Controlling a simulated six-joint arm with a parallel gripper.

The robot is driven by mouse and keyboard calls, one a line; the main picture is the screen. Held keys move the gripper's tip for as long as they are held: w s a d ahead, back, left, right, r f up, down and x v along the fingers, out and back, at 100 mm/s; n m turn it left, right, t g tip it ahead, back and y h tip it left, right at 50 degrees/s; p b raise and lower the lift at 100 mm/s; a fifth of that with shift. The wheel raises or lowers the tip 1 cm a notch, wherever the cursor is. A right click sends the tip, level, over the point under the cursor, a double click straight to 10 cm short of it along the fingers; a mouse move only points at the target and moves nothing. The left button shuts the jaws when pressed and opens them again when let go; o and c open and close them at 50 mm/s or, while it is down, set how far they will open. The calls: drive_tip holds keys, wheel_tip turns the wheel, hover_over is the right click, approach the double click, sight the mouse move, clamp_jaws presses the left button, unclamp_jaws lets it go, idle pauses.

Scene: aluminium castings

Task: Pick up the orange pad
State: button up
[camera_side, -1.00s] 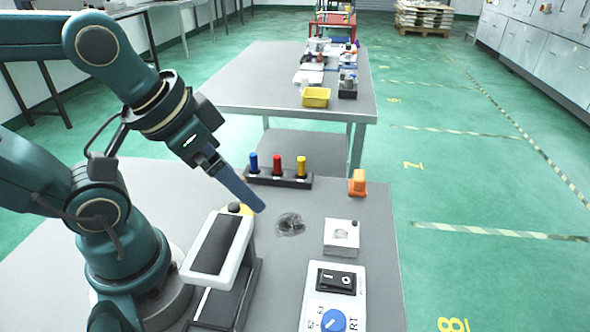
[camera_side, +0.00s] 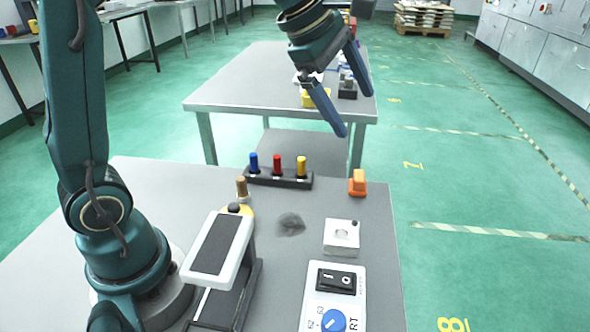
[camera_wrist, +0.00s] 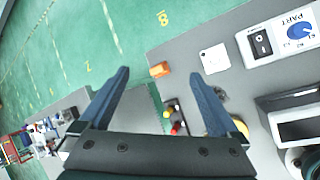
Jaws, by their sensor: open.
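The orange pad (camera_side: 357,183) is a small orange block standing near the far right edge of the grey table, to the right of a dark rack. It also shows in the wrist view (camera_wrist: 159,69), between the two fingertips in the picture. My gripper (camera_side: 356,112) is open and empty, with its blue fingers spread and pointing down. It is held well above the table and looks apart from the pad. In the wrist view my gripper (camera_wrist: 160,73) has one finger on each side of the pad.
The dark rack (camera_side: 262,180) holds blue, red and yellow pegs close to the pad's left. A white block (camera_side: 341,236), a switch box (camera_side: 333,295) and a white-framed device (camera_side: 222,245) stand nearer. A second table (camera_side: 240,90) with clutter is behind. Floor lies beyond the right edge.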

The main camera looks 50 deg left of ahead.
drive_tip(key=w+a+f+n, duration=0.2)
drive_tip(key=w+f+n, duration=0.1)
drive_tip(key=w+f, duration=0.15)
drive_tip(key=n+g, duration=0.1)
drive_tip(key=n, duration=0.1)
hover_over(359, 175)
drive_tip(key=s, duration=0.1)
wheel_tip(359, 175, down, 4)
drive_tip(key=shift+n+g+h, duration=0.5)
drive_tip(key=shift+n+g, duration=0.2)
drive_tip(key=shift+g, duration=0.1)
drive_tip(key=f, duration=0.2)
drive_tip(key=a+f, duration=0.1)
drive_tip(key=f, duration=0.4)
drive_tip(key=shift+a+f, duration=0.15)
drive_tip(key=shift+f, duration=0.1)
drive_tip(key=x, duration=0.4)
drive_tip(key=shift+s, duration=0.15)
drive_tip(key=shift+w+f, duration=0.2)
drive_tip(key=shift+f, duration=0.35)
drive_tip(key=c, duration=1.4)
